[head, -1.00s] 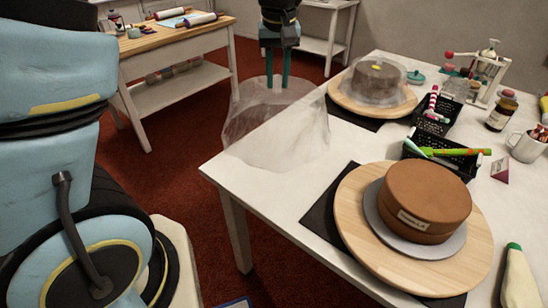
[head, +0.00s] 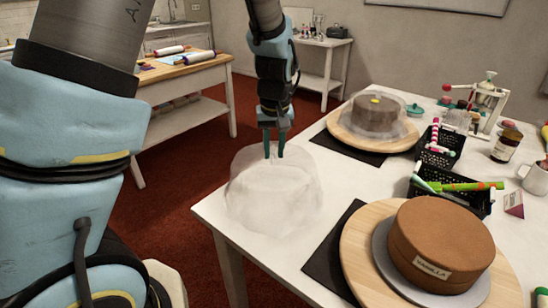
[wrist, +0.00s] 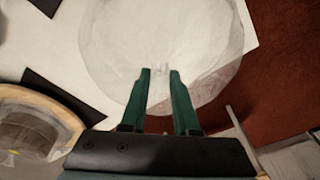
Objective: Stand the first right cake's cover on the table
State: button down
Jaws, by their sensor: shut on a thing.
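My gripper (head: 274,153) points down and is shut on the small knob on top of a clear cake cover (head: 272,195). The cover is upright, at the table's left corner. In the wrist view the cover (wrist: 160,35) lies mostly over the white table (wrist: 62,18), with its lower right part beyond the edge over the red floor. I cannot tell whether its rim touches the table. The brown vanilla cake (head: 440,240) sits uncovered on a grey plate (head: 383,255) on a wooden turntable (head: 360,245).
A second, darker cake (head: 373,112) stands under its own clear cover on another wooden turntable (head: 345,135) at the back. Black baskets (head: 437,150), a brown bottle (head: 506,146) and a mug (head: 534,178) stand on the right. Black mats (head: 330,250) lie under the turntables.

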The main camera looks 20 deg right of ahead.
jog(key=shift+f, duration=1.35)
jog(key=c, duration=0.7)
grip_release()
jog(key=shift+o, duration=0.2)
notch_tip(320, 180, up, 12)
jog(key=s+b, duration=0.1)
jog(key=s, duration=0.1)
jog(key=s+a+f+n, duration=0.1)
jog(key=a+f, duration=0.2)
jog(key=a, duration=1.2)
jog(key=a+f+n, duration=0.1)
jog(key=a+f, duration=0.2)
jog(key=a, duration=1.2)
jog(key=shift+s, duration=0.4)
